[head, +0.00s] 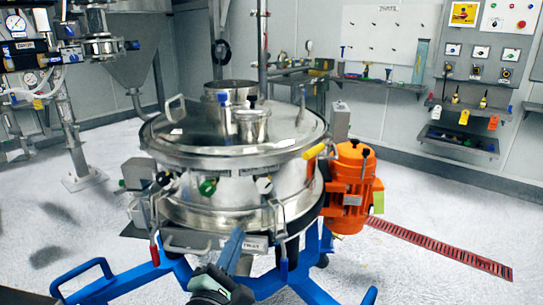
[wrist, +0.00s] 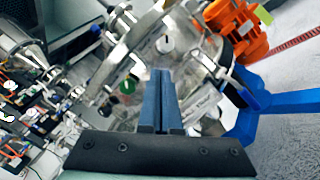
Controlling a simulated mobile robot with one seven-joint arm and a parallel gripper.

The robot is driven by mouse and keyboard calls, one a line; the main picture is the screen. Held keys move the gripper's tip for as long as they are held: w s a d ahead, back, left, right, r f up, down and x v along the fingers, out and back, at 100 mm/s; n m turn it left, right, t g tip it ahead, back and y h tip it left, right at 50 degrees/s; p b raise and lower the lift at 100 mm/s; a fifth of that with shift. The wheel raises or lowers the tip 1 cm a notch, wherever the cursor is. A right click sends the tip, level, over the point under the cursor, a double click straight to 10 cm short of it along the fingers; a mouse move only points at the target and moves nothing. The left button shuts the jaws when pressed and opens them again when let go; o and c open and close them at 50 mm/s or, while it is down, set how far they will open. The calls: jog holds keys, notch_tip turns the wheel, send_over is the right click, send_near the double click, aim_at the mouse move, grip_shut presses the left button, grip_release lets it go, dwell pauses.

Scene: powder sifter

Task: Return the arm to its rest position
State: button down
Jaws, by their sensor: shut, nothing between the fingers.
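My gripper (head: 233,252) is in front of the lower front of the steel powder sifter (head: 235,185), at the bottom middle of the head view. In the wrist view my gripper (wrist: 162,75) points at the sifter body (wrist: 150,55), with its two blue fingers side by side and closed. Nothing shows between the fingers. In the head view the gripper covers part of the sifter's lower rim and the blue frame. I cannot tell whether the fingertips touch the sifter.
The sifter stands on a blue frame (head: 130,282) whose legs spread around my arm. An orange motor (head: 352,190) is at its right. A red floor grate (head: 440,248) lies farther right. A pipe stand (head: 75,150) is at the left. Open floor (head: 420,190) shows at the right.

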jog(key=s+d+r+m+t, duration=0.1)
jog(key=d+r+m, duration=0.1)
jog(key=r+m, duration=0.4)
jog(key=s+d+r+m+t, duration=0.1)
jog(key=d+r+m, duration=0.15)
jog(key=r, duration=0.55)
jog(key=s+d+r+m+t+y+p, duration=0.1)
jog(key=s+r+m+t, duration=0.1)
jog(key=s+r+m, duration=0.55)
jog(key=s+d+r+m+t+y, duration=0.15)
jog(key=s+r, duration=0.35)
jog(key=r, duration=0.6)
jog(key=s+r+m+t+y+p, duration=0.1)
jog(key=s+r+m+t, duration=0.2)
jog(key=s+r+m, duration=0.45)
notch_tip(320, 180, up, 16)
jog(key=w+n+p, duration=0.1)
jog(key=w+p, duration=0.1)
jog(key=p, duration=1.3)
jog(key=shift+n, duration=0.4)
jog(key=shift+r, duration=0.1)
